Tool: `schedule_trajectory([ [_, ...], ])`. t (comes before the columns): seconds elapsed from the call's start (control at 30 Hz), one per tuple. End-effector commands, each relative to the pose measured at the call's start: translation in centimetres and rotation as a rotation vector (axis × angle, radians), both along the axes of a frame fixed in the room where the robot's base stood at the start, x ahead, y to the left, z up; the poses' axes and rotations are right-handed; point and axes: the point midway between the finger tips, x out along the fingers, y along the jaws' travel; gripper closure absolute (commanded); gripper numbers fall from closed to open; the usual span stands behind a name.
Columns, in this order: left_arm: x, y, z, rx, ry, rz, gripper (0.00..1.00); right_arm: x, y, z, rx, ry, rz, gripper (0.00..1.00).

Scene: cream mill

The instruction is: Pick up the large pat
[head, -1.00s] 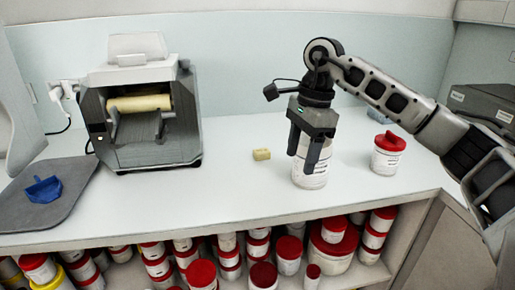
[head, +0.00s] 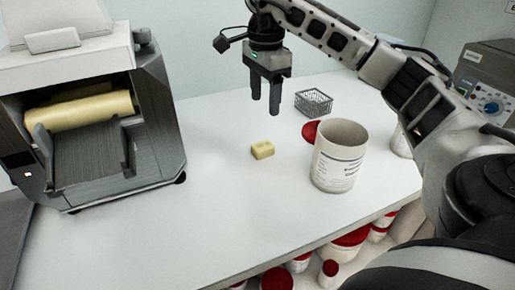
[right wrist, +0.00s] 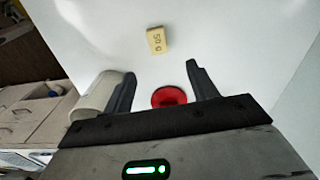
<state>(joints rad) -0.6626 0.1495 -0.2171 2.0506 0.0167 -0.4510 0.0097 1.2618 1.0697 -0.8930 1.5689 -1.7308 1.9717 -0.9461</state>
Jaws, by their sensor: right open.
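A small pale yellow block, the only pat in view (head: 262,149), lies on the white counter. In the right wrist view the pat (right wrist: 157,40) shows a marking that reads "50 g" and lies beyond the fingertips. My right gripper (head: 264,108) is open and empty, pointing down above the counter. In the head view it hangs above the pat in the picture, apart from it. The right wrist view shows its two fingers (right wrist: 160,75) spread with nothing held between them. My left gripper is not in view.
A wire basket (head: 313,102) sits farther back. A roller machine (head: 80,150) fills the left. The counter around the pat is clear.

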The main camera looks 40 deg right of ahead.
Motion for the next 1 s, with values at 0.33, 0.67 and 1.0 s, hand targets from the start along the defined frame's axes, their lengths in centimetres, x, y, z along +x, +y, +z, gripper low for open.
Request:
schedule_trajectory([
  [0.33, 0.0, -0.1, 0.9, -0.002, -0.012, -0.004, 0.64, -0.1, 0.0, -6.0, -0.001, 0.001, -0.001, 0.42],
  [0.67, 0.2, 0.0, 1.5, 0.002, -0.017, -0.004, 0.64, -0.5, 0.2, -9.2, -0.001, 0.004, 0.000, 0.42],
  [1.0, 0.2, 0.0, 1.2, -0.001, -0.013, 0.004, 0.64, -0.4, 0.3, -11.8, 0.001, -0.001, -0.001, 0.42],
])
